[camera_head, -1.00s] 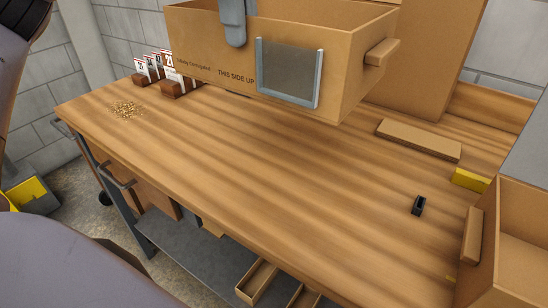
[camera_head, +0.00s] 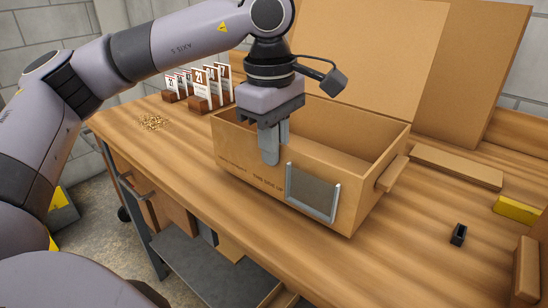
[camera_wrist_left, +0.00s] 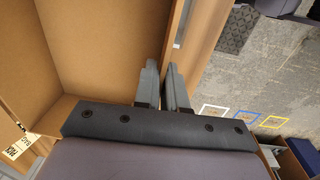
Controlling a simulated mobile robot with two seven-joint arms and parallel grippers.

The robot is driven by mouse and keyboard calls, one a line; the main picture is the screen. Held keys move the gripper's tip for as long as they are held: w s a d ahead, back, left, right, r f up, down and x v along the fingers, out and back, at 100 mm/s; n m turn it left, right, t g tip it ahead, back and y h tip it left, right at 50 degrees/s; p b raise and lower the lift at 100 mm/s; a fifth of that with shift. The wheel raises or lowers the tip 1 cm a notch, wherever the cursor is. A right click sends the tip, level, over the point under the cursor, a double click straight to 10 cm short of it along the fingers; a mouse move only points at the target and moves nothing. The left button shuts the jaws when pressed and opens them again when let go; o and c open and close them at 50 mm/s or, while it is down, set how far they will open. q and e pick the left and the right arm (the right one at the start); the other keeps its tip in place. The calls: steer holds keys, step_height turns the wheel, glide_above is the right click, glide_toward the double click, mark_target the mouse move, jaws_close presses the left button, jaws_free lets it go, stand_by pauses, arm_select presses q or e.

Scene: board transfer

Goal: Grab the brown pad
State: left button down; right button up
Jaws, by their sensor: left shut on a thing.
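A large brown cardboard box (camera_head: 265,175) with an open lid stands over the middle of the workbench; whether its base rests on the top I cannot tell. My left gripper (camera_head: 272,150) is at its front wall, with fingers shut on that wall. In the left wrist view the gripper (camera_wrist_left: 165,88) straddles the wall, and the box interior (camera_wrist_left: 95,45) looks empty where visible. A flat brown slab (camera_head: 455,167), the thing most like a brown pad, lies right of the box, apart from the gripper. My right gripper is not in view.
Numbered cards (camera_head: 200,85) stand in brown blocks at the back left, near scattered grains (camera_head: 152,122). A small black holder (camera_head: 458,235) and a yellow block (camera_head: 516,209) lie at the right.

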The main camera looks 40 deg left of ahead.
arm_select(q)
step_height(320, 180, down, 2)
steer(key=shift+f, duration=0.1)
steer(key=c, duration=1.3)
jaws_free()
steer(key=shift+o, duration=0.5)
